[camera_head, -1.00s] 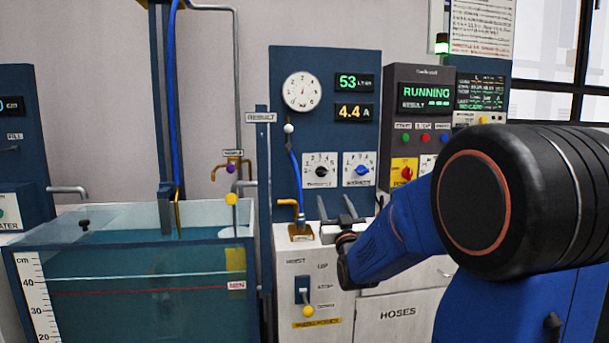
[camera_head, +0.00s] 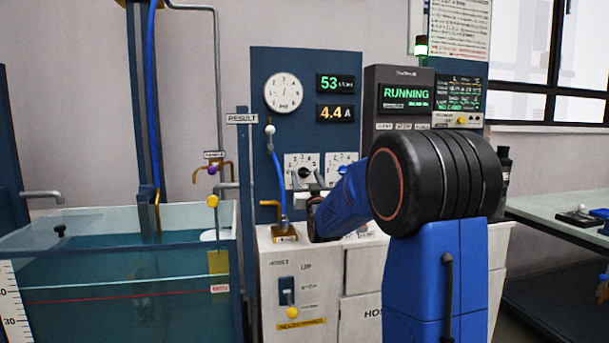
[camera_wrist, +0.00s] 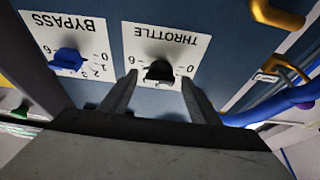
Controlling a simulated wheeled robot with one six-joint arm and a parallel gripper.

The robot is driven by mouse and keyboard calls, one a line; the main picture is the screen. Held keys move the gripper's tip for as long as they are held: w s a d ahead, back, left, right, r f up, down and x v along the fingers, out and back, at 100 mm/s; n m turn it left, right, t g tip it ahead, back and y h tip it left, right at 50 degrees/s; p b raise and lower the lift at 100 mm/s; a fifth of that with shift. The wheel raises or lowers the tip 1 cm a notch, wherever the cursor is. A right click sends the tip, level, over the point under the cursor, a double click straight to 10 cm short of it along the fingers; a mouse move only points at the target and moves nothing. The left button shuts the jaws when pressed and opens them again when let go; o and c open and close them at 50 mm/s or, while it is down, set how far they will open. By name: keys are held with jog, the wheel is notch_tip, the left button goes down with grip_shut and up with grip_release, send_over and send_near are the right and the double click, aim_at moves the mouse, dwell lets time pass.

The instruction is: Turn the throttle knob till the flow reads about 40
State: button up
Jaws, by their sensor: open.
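The throttle knob (camera_wrist: 158,72) is black on a white dial plate, seen upside down in the wrist view. It also shows on the blue panel in the head view (camera_head: 304,172). My gripper (camera_wrist: 158,80) is open, with one finger on each side of the throttle knob; I cannot tell whether they touch it. In the head view my gripper (camera_head: 306,184) is at the throttle dial, partly covering its lower part. The green flow display (camera_head: 336,83) reads 53. The amber display (camera_head: 336,113) below it reads 4.4 A.
The blue bypass knob (camera_wrist: 68,60) is beside the throttle dial. A blue hose (camera_wrist: 282,102) and brass pipe (camera_wrist: 276,14) are on the throttle's other side. A water tank (camera_head: 110,240) stands at left. The control box (camera_head: 405,95) reads RUNNING.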

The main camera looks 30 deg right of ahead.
jog(key=shift+x, duration=1.25)
jog(key=shift+c, duration=0.3)
jog(key=c, duration=1)
jog(key=shift+n+y, duration=0.4)
jog(key=shift+n, duration=0.2)
jog(key=n+y, duration=0.1)
jog(key=n, duration=0.1)
jog(key=n+y, duration=0.1)
jog(key=n, duration=0.2)
jog(key=shift+y, duration=0.3)
jog(key=shift+n+y, duration=0.6)
jog(key=shift+n, duration=0.8)
jog(key=shift+n+y, duration=0.6)
jog(key=shift+n, duration=0.8)
jog(key=shift+f+n, duration=0.1)
jog(key=shift+n, duration=0.2)
